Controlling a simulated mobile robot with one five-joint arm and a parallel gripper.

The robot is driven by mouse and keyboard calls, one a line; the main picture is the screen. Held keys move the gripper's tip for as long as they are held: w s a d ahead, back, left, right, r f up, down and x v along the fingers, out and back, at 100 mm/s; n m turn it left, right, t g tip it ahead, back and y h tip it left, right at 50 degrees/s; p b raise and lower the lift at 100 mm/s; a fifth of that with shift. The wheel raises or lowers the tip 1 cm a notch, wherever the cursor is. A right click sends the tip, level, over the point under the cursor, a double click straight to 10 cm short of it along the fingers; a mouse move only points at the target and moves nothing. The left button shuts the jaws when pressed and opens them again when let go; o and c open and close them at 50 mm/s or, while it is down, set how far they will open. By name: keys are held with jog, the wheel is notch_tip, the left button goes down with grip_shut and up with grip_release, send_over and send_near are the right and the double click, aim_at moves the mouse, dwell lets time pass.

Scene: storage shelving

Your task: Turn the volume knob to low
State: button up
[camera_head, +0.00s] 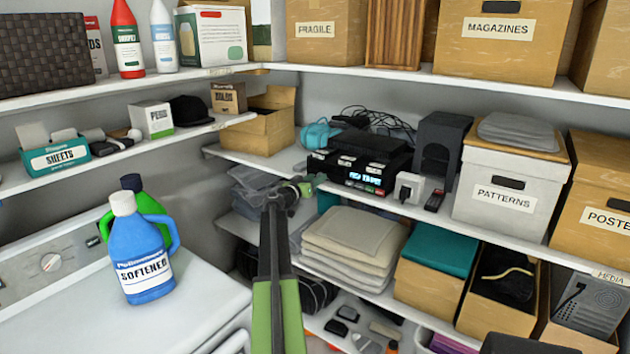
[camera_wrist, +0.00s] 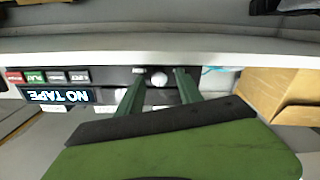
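A black tape player (camera_head: 362,166) with a lit display stands on the middle shelf in the head view. Its front also shows in the wrist view (camera_wrist: 108,78), with the display reading "NO TAPE" (camera_wrist: 58,96) and a row of small buttons. A second pale round part (camera_wrist: 121,95) is partly behind the left finger. No volume label is legible. In the head view my gripper (camera_head: 304,188) is at the player's left end.
A white plug adapter (camera_head: 408,187) and a black speaker (camera_head: 440,145) stand right of the player. A cardboard box (camera_head: 259,128) is to its left. The shelf edge (camera_wrist: 160,54) runs close by my fingers.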

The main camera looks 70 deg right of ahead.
jog(key=v, duration=1.7)
jog(key=shift+a, duration=0.2)
